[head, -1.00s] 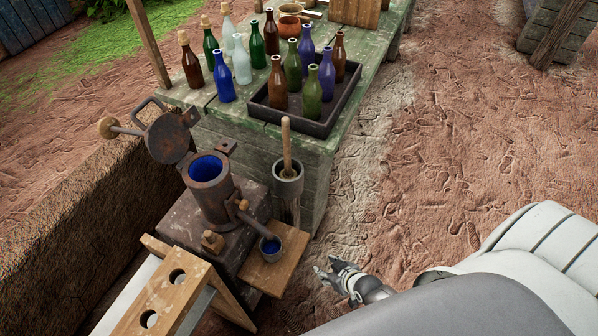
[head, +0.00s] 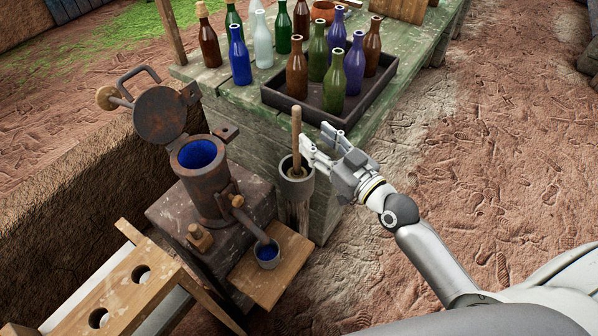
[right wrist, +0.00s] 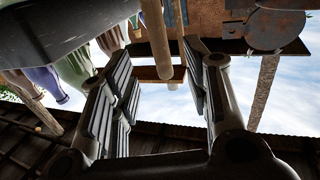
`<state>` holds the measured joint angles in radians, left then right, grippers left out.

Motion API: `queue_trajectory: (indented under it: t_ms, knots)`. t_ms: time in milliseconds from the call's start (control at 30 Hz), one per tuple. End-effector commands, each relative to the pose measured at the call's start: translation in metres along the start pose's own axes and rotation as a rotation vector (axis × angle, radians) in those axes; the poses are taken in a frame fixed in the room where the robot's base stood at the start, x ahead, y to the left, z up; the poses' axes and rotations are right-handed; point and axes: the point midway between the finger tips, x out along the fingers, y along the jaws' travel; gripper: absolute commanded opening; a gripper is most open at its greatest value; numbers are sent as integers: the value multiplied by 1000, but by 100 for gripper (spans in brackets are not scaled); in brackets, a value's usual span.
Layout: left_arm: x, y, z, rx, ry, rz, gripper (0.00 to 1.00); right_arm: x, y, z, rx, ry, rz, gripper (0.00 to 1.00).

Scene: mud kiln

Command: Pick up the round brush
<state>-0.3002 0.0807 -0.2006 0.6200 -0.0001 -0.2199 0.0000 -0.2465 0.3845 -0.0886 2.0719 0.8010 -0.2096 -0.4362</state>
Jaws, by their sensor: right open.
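The round brush (head: 296,140) stands upright in a grey cylindrical holder (head: 298,190) beside the green table. Only its wooden handle and a bit of its lower part show; the brush end is hidden inside the holder. My right gripper (head: 315,138) is open and empty, just right of the handle near its upper part. In the right wrist view the open fingers (right wrist: 160,88) show with a wooden handle (right wrist: 157,42) beyond and between them. I cannot tell whether a finger touches it. My left gripper is not in view.
A rusty pot (head: 207,185) with blue inside and a hinged lid (head: 160,115) stands left of the holder. A small cup of blue (head: 267,258) sits in front. A dark tray (head: 345,120) of bottles lies on the green table behind. Open ground is at right.

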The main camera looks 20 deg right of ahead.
Motion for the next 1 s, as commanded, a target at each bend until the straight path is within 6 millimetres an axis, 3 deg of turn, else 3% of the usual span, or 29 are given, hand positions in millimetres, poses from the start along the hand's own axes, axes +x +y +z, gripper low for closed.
queue_trajectory:
  t_ms: [100,367,667,1000]
  knots:
    - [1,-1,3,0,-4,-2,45,17,1,0,0,2,3,44]
    - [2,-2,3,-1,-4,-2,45,34,0,0,-1,1,2,44]
    - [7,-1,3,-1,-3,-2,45,74,0,0,-1,1,2,44]
    - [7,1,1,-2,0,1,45,80,0,0,-2,-2,1,42]
